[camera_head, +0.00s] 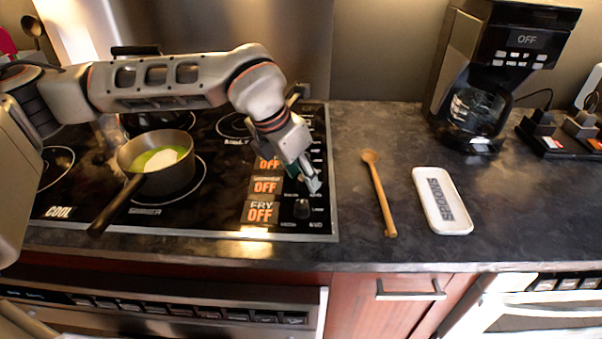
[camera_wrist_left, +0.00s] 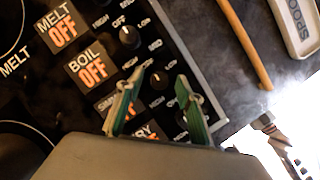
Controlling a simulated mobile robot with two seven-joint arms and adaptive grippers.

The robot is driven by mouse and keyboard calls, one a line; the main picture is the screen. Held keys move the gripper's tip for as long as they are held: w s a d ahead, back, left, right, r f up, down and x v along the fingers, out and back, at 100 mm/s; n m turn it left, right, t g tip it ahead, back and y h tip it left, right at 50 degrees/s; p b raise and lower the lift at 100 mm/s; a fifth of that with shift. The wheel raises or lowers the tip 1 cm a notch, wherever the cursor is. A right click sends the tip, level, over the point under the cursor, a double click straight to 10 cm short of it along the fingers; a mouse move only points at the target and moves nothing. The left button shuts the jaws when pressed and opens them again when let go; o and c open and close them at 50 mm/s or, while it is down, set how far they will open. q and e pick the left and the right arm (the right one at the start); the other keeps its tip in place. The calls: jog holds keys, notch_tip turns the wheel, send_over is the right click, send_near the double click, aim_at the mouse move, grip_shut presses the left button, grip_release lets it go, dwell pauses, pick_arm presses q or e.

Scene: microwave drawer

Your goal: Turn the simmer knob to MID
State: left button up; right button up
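The stove's control panel has orange OFF displays, among them SIMMER (camera_head: 266,185) and FRY (camera_head: 261,212). In the left wrist view the SIMMER display (camera_wrist_left: 112,103) is partly covered by a finger. The simmer knob (camera_wrist_left: 158,81) is a small dark knob beside it, seen between my fingertips; my gripper hides it in the head view. My left gripper (camera_head: 309,183) points down over the panel. It is open, with green-padded fingers on either side of the knob and gaps showing. Whether the tips reach down around it, I cannot tell.
The boil knob (camera_wrist_left: 130,38) and fry knob (camera_head: 302,208) lie close by. A pot (camera_head: 170,170) stands on a left burner, its handle pointing forward. A wooden spoon (camera_head: 379,195), a spoon rest (camera_head: 430,190) and a coffee maker (camera_head: 500,60) are on the right counter.

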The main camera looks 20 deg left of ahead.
pick_arm(q)
grip_shut()
